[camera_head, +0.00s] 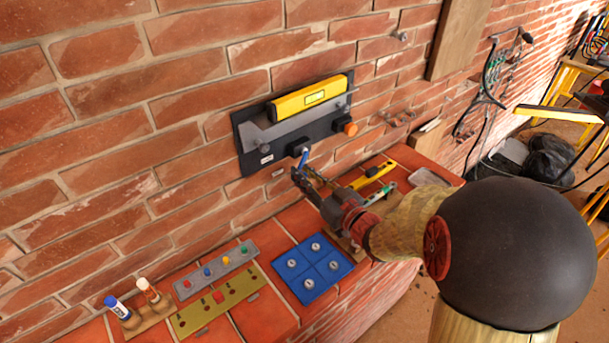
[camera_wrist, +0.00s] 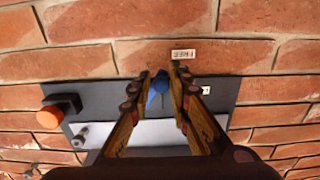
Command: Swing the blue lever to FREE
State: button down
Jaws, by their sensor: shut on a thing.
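The blue lever (camera_head: 303,157) is at the lower edge of a dark wall panel (camera_head: 247,146), beside a black block (camera_head: 298,147). My gripper (camera_head: 299,173) is at the lever, its fingers pointing to the wall. In the wrist view the blue lever (camera_wrist: 158,88) sits between the two fingertips of my gripper (camera_wrist: 160,84), which are shut on it. A white FREE label (camera_wrist: 183,54) is on the brick just past the panel edge, close to the fingertips.
The panel carries a yellow bar (camera_head: 310,96), a grey plate (camera_head: 272,133) and an orange knob (camera_head: 350,129). Below, a brick ledge holds a blue board (camera_head: 312,267), a green board (camera_head: 219,302), a grey strip (camera_head: 214,270) and a yellow level (camera_head: 372,177).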

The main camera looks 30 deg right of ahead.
jog(key=shift+d+f+n+b, duration=0.25)
jog(key=shift+n+b, duration=0.25)
jog(key=shift+b, duration=0.2)
jog(key=shift+w+d+n+b, duration=0.1)
jog(key=shift+d+n+b, duration=0.1)
jog(key=shift+n+b, duration=0.4)
jog(key=shift+r, duration=0.1)
jog(key=c, duration=1.8)
grip_release()
jog(key=shift+c, duration=0.2)
jog(key=s+d, duration=0.1)
jog(key=s, duration=0.6)
jog(key=shift+s+d, duration=0.2)
